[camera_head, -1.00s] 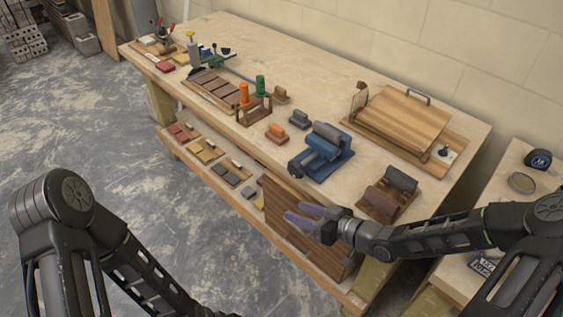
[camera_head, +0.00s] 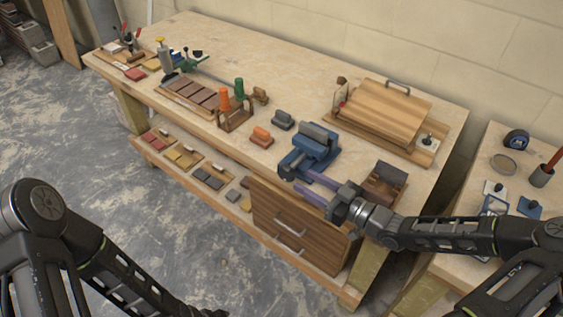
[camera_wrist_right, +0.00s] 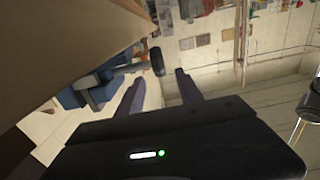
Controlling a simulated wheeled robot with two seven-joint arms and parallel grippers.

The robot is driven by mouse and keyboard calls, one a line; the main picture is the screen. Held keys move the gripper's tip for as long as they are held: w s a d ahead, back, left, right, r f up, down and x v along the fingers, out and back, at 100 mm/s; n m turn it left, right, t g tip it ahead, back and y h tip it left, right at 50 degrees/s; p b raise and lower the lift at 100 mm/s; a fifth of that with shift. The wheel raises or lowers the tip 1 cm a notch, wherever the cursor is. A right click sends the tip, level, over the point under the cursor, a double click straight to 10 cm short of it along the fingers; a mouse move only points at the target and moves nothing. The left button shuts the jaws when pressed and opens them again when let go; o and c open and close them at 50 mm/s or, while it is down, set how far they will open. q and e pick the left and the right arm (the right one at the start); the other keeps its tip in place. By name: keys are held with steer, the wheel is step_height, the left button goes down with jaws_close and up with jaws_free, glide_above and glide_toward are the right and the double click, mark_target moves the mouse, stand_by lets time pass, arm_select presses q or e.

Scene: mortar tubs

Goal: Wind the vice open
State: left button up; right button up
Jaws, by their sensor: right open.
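The blue vice (camera_head: 318,146) with grey jaws stands at the front edge of the workbench. Its dark handle end (camera_head: 287,172) faces the front. My right gripper (camera_head: 300,181) is open, its two purple fingers reaching left just in front of the vice. In the right wrist view, the blue vice (camera_wrist_right: 72,97) shows at left, partly hidden. A dark rod with a knob (camera_wrist_right: 157,61) runs from it, and the knob appears just beyond and between the open fingertips (camera_wrist_right: 159,76). I cannot tell whether they touch. My left gripper is out of view; only its arm shows.
A brown block holder (camera_head: 384,184) stands right of the vice, close to my right gripper. An orange block (camera_head: 262,138) and a grey block (camera_head: 283,120) lie to the left.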

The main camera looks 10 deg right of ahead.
mark_target(294, 174)
steer(key=shift+w, duration=0.15)
steer(key=shift+r, duration=0.1)
steer(key=p+x, duration=0.2)
steer(key=x, duration=0.5)
steer(key=shift+w+a, duration=0.25)
steer(key=shift+c, duration=0.4)
jaws_close()
